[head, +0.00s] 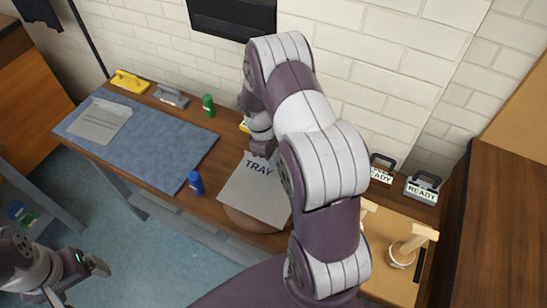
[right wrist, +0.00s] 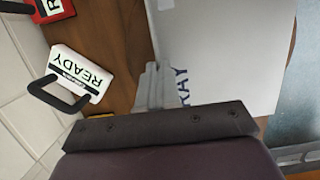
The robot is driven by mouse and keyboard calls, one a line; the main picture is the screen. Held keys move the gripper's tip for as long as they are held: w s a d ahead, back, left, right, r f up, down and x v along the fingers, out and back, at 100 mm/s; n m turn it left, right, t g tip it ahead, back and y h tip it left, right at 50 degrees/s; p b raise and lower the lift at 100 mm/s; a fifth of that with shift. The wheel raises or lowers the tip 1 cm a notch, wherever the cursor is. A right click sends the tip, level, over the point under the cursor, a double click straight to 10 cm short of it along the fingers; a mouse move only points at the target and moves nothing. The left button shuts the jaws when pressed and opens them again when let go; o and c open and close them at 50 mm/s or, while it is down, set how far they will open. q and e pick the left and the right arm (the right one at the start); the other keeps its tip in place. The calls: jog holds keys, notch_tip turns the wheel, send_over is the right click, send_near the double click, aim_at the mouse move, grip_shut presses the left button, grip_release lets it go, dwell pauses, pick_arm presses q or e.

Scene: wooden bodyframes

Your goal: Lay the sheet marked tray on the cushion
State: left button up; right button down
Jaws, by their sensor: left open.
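The white sheet marked TRAY (head: 255,195) is over the right part of the wooden bench, above a round brown pad that looks like the cushion (head: 243,219). Most of the pad is hidden under the sheet; its front rim shows. My right gripper (head: 262,152) is at the sheet's far edge and appears shut on it. In the right wrist view, its fingers (right wrist: 150,88) overlap the sheet (right wrist: 225,55) beside the lettering. Whether the sheet rests fully on the pad cannot be told. My left gripper (head: 78,283) is open and empty, off the bench's front.
A blue mat (head: 150,145) with a grey sheet (head: 100,120) covers the bench's left part.

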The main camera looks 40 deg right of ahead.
jog(key=shift+f, duration=0.1)
dwell(0.7)
jog(key=c, duration=0.7)
grip_release()
notch_tip(320, 180, up, 7)
jog(key=p, duration=0.6)
jog(key=shift+p, duration=0.35)
